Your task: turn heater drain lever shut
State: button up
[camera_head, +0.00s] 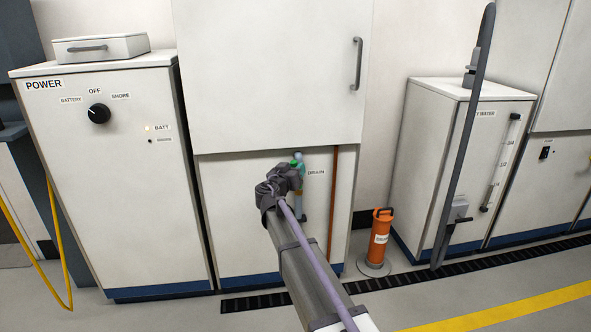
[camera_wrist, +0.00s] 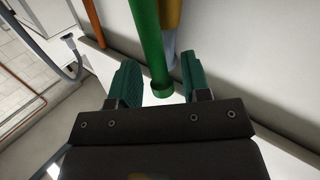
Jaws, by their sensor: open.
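The green drain lever (camera_wrist: 150,50) hangs into the wrist view from the top, its rounded end low between my two teal fingers. My gripper (camera_wrist: 159,62) is open, with a finger on each side of the lever and visible gaps to both. In the head view a bit of the lever (camera_head: 295,163) shows just beyond my wrist, left of the DRAIN label (camera_head: 316,172). My wrist hides most of the valve there. A brass-coloured fitting (camera_wrist: 171,14) and a grey pipe (camera_wrist: 171,46) lie behind the lever.
A copper-coloured pipe (camera_head: 333,205) runs down the cabinet right of the drain. An orange cylinder (camera_head: 380,236) stands on the floor to its right. The POWER cabinet (camera_head: 130,215) is at left and a water tank cabinet (camera_head: 425,160) at right. Open floor lies in front.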

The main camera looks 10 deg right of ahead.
jog(key=shift+w+d, duration=0.35)
jog(key=shift+w, duration=0.15)
grip_shut()
